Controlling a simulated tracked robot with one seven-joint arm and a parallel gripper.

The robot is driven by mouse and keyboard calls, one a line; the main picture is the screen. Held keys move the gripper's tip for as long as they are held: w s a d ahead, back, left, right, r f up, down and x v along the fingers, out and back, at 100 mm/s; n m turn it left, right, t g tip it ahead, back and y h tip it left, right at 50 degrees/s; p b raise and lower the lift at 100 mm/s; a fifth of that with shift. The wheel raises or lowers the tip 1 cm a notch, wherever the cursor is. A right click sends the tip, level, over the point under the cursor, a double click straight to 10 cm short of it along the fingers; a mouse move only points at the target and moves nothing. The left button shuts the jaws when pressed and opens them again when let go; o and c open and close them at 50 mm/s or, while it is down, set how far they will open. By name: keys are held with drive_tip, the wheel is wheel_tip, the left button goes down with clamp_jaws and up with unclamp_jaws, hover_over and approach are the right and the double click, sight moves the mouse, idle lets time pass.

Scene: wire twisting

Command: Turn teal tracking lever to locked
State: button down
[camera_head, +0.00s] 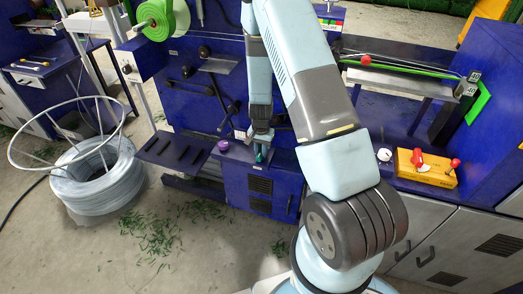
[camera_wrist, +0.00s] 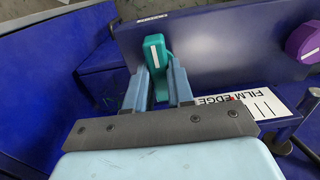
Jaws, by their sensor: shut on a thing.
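The teal tracking lever (camera_wrist: 154,48) has a white stripe on its face and stands up by the blue panel in the wrist view. My gripper (camera_wrist: 160,76) has its two pale blue fingers closed on either side of the lever's lower part. In the head view my gripper (camera_head: 261,143) points down at the blue cabinet, and only a small bit of the teal lever (camera_head: 259,157) shows below it. The lever's base is hidden between the fingers. No locked mark can be made out.
A purple knob (camera_head: 223,145) sits left of my gripper in the head view; it is at the right edge of the wrist view (camera_wrist: 304,40). A white "FILM EDGE" label (camera_wrist: 268,102) lies beside the fingers. A yellow control box (camera_head: 426,168) stands far right.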

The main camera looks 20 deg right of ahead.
sight(261, 152)
drive_tip(key=c, duration=1)
unclamp_jaws()
drive_tip(key=shift+r, duration=0.1)
wheel_tip(261, 152, up, 14)
drive_tip(key=shift+f, duration=0.25)
